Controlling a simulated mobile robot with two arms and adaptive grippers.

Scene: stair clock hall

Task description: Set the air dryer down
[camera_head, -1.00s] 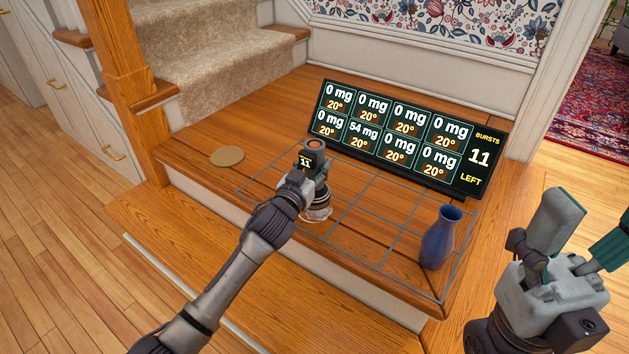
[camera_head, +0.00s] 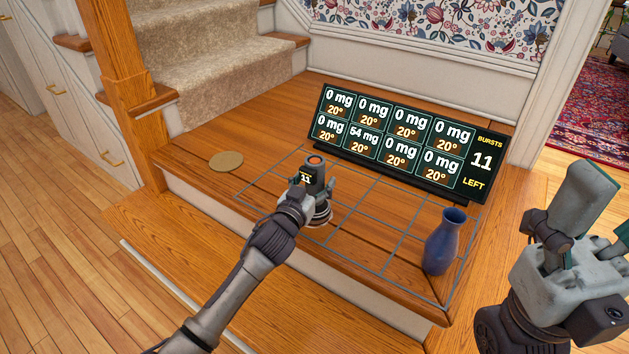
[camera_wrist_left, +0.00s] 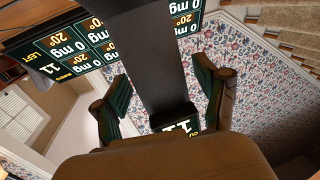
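The air dryer (camera_head: 317,177) is dark, with an orange-ringed top and a small display reading 11. It stands roughly upright low over the gridded step, above a pale glassy item (camera_head: 324,223) that it mostly hides. I cannot tell whether its base bears on anything. My left gripper (camera_head: 306,193) is around its body. In the left wrist view the dark dryer body (camera_wrist_left: 160,70) lies between the two fingers, with wallpaper showing in gaps on both sides, so they look open. My right gripper (camera_head: 607,222) is open and empty at the right edge, partly out of frame.
A blue vase (camera_head: 442,245) stands on the grid's right front part. A black readout board (camera_head: 408,142) stands behind the grid; one cell reads 54 mg. A round tan disc (camera_head: 226,162) lies left of the grid. A newel post (camera_head: 128,80) rises at left.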

